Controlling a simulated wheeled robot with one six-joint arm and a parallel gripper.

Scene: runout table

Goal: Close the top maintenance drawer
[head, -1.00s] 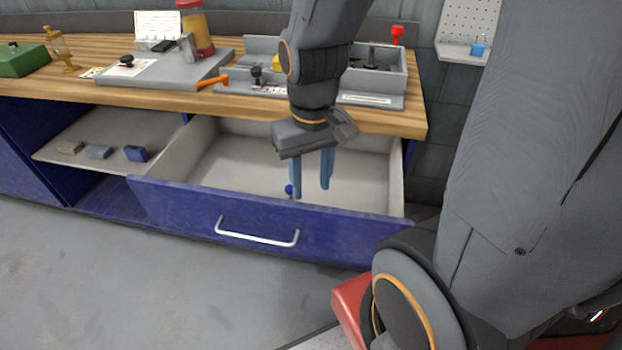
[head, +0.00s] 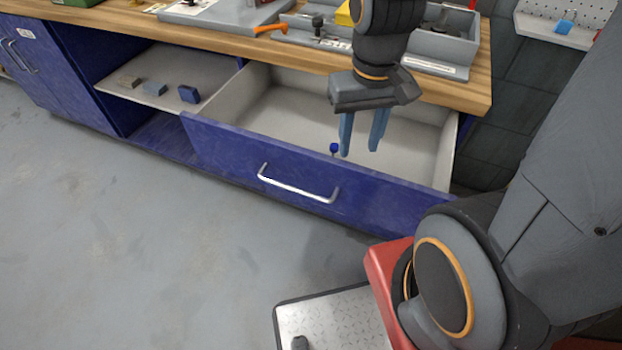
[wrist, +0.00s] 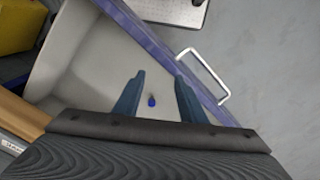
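The top maintenance drawer stands pulled out from under the wooden bench, its blue front (head: 230,152) toward me and its pale inside showing. A silver bar handle (head: 298,185) is on that front; it also shows in the wrist view (wrist: 205,70). My gripper (head: 361,150) points down over the drawer's inside, behind the front panel. Whether the fingers touch the panel cannot be told.
The bench top (head: 130,24) carries a grey tray and an orange-handled tool (head: 271,28) above the drawer. Left of the drawer, an open shelf (head: 215,75) holds small blocks. The floor (head: 130,240) before the drawer is clear on the left.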

